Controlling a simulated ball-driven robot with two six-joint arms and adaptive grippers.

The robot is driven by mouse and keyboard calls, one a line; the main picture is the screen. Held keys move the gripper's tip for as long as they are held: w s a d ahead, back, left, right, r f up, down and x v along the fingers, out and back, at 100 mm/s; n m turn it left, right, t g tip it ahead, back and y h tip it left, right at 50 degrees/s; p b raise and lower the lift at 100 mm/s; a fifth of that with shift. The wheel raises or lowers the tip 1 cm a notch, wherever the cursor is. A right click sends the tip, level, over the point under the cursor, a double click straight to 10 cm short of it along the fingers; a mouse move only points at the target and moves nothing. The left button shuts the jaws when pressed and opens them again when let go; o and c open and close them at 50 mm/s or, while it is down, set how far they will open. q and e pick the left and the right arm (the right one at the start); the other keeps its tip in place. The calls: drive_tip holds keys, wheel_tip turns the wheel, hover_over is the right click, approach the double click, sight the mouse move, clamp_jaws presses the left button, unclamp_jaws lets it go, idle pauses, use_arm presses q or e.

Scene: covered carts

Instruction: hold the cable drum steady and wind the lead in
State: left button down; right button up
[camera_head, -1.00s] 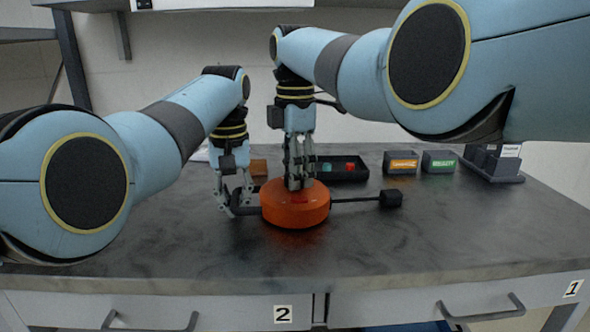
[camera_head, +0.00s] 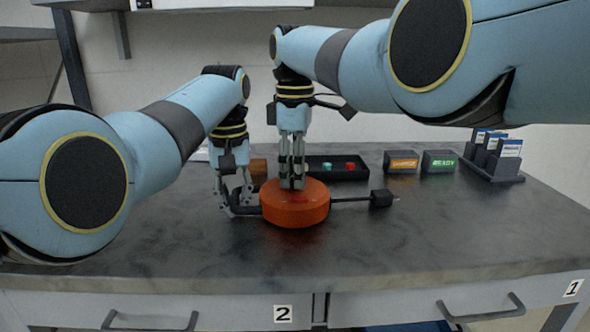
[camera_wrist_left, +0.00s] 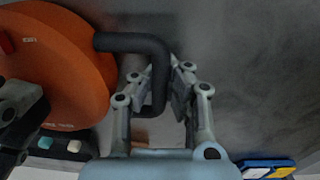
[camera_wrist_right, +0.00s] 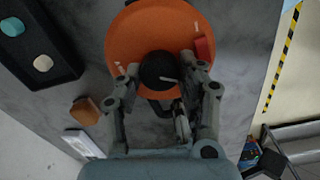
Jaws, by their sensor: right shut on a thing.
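The cable drum is an orange disc (camera_head: 296,204) lying flat on the grey worktop. A black bent bar (camera_wrist_left: 135,43) sticks out at its left. My left gripper (camera_head: 236,200) is at the bar, its fingers apart on either side of it; whether they touch it is hard to tell. My right gripper (camera_head: 292,186) points down over the drum top, shut on the dark round knob (camera_wrist_right: 160,70) there. The black lead (camera_head: 350,200) runs right from the drum to a black block-shaped end (camera_head: 381,198) on the worktop.
Behind the drum stand a black tray (camera_head: 337,173) with teal and red pieces, and a small brown block (camera_head: 259,168). Orange-labelled (camera_head: 402,163) and green-labelled (camera_head: 438,162) boxes and a card rack (camera_head: 492,165) are at the back right. The front worktop is clear.

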drive_tip(key=m, duration=0.4)
drive_tip(key=shift+w+m, duration=0.1)
drive_tip(key=shift+m, duration=0.2)
drive_tip(key=m, duration=0.3)
drive_tip(key=shift+m, duration=0.4)
drive_tip(key=m, duration=1.2)
drive_tip(key=shift+r+m, duration=0.1)
drive_tip(key=shift+m, duration=0.2)
drive_tip(key=shift+d+m, duration=0.1)
drive_tip(key=shift+m, duration=2.4)
drive_tip(key=o, duration=1.1)
drive_tip(key=shift+o, duration=0.2)
